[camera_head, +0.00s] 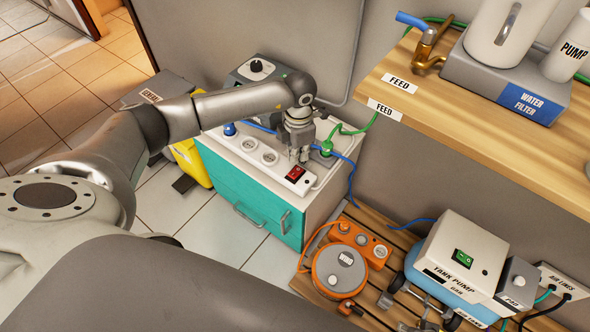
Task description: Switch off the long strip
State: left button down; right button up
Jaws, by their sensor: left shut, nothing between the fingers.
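The long strip (280,167) is a white power strip lying along the top of a teal-fronted cabinet. It has round sockets and, at its near right end, a red rocker switch (295,173). A blue plug (229,129) sits at its far left end. My left gripper (299,159) points down just above and behind the red switch, with its fingers shut and empty. I cannot tell whether the fingertips touch the strip, nor which way the rocker is tipped. My right gripper is not in view.
A green plug (327,148) with its cable is right beside my left gripper. A grey device with a black knob (257,66) stands behind the strip. An orange cable reel (340,268) and a tank pump (463,262) stand on a slatted pallet. A wooden shelf (470,120) overhangs at right.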

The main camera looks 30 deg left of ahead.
pick_arm(q)
jog(key=shift+r+p, duration=0.75)
jog(key=shift+r, duration=0.4)
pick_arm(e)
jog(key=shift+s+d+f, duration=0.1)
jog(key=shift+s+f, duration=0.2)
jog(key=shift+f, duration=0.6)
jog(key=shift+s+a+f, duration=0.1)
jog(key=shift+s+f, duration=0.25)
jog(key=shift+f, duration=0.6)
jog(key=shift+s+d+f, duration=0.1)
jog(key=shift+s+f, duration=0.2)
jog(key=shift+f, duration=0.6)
